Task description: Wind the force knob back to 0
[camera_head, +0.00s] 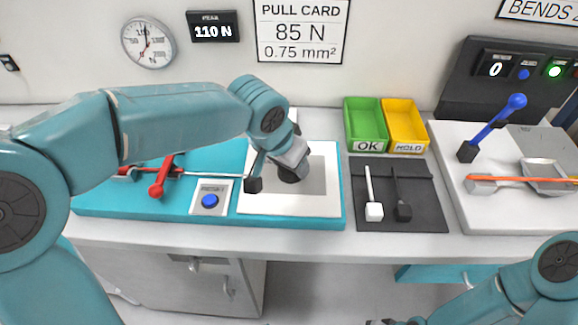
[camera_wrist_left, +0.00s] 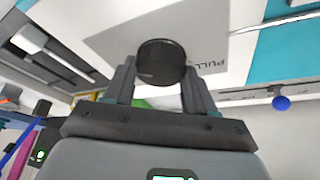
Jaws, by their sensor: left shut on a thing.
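The force knob (camera_wrist_left: 162,62) is a round dark knob with a pale mark on its rim, seen in the left wrist view. It stands on a pale panel with partly visible "PULL" lettering. My left gripper (camera_wrist_left: 160,88) is shut on the knob, one finger at each side. In the head view my left gripper (camera_head: 272,180) is over the white and grey plate (camera_head: 310,205) of the teal pull tester, and its wrist hides much of the knob. My right gripper (camera_head: 380,322) barely shows at the bottom edge; its jaws cannot be made out.
A blue button (camera_head: 210,201) and a red lever (camera_head: 158,185) are left of the plate. A dial gauge (camera_head: 148,43) and a display reading 110 N (camera_head: 213,27) are on the wall. Green (camera_head: 366,120) and yellow (camera_head: 404,122) bins and a dark tool mat (camera_head: 385,213) lie right.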

